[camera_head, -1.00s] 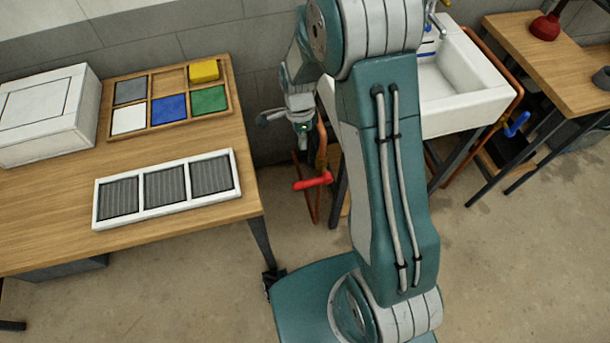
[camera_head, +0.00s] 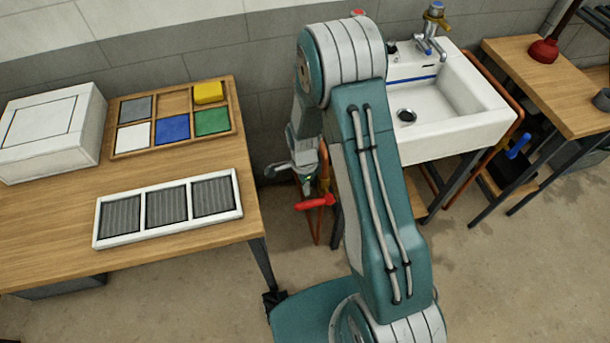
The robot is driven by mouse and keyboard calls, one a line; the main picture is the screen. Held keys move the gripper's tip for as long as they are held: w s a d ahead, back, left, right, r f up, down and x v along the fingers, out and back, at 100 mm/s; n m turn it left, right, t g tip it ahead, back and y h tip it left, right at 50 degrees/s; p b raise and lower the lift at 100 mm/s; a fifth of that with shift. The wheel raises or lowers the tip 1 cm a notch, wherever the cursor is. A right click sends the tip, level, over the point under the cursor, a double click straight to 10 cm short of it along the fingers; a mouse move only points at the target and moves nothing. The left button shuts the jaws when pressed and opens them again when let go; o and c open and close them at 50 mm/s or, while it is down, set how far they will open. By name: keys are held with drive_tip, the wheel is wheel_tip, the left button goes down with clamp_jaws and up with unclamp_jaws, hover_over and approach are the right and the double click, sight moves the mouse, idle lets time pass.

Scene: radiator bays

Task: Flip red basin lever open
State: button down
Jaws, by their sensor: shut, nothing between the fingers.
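The red lever (camera_head: 315,202) sits on a copper pipe (camera_head: 323,164) to the left of the white basin (camera_head: 452,140). It points left, roughly level in the picture. My gripper (camera_head: 307,188) hangs just above the red lever, pointing down, with its fingers shut and nothing held. I cannot tell whether the fingertips touch the lever. My own arm hides part of the pipe and the basin's left side.
A wooden table (camera_head: 215,240) on the left holds a white box (camera_head: 50,132), a tray of coloured blocks (camera_head: 236,124) and a three-panel grille (camera_head: 168,209). A plunger (camera_head: 544,50) stands on the right table.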

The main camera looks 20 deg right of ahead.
sight(307, 202)
drive_tip(key=f, duration=0.4)
drive_tip(key=shift+s, duration=0.35)
drive_tip(key=shift+f, duration=0.15)
